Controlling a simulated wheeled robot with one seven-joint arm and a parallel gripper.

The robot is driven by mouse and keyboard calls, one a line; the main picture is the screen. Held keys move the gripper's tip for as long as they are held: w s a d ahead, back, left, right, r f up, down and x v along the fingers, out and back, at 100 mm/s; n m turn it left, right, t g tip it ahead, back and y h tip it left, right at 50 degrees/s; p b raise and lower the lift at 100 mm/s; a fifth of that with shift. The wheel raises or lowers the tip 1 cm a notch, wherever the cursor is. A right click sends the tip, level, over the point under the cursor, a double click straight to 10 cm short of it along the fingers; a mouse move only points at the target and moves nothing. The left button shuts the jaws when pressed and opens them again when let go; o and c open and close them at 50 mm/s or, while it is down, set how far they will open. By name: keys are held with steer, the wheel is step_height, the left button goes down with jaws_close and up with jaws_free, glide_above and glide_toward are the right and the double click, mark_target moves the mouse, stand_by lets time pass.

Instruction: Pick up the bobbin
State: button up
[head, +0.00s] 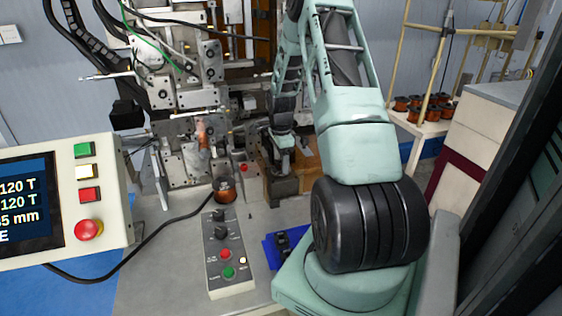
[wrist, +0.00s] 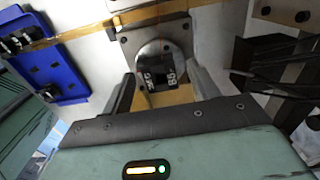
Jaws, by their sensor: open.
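A copper-wound bobbin (head: 224,189) with a dark top stands upright on the grey bench in the head view, in front of the winder. Another copper-coloured part (head: 203,134) sits higher on the machine. In the wrist view my gripper (wrist: 161,76) is open, its two dark fingers on either side of a round grey piece (wrist: 158,62) with printed labels. That piece sits on a square metal plate; I cannot tell whether it is a bobbin. Nothing is visibly held. In the head view my arm reaches toward the dark block right of the bobbin, and the fingertips are hard to make out.
A control box (head: 228,254) with buttons and knobs lies on the bench, with a blue tray (head: 271,252) to its right. It also shows in the wrist view (wrist: 47,68). The winder (head: 180,98) rises behind. Several copper bobbins stand on a rack (head: 415,128) at right.

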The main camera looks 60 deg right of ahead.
steer(key=shift+f, duration=0.1)
steer(key=c, duration=1.1)
step_height(320, 180, up, 10)
steer(key=b, duration=0.4)
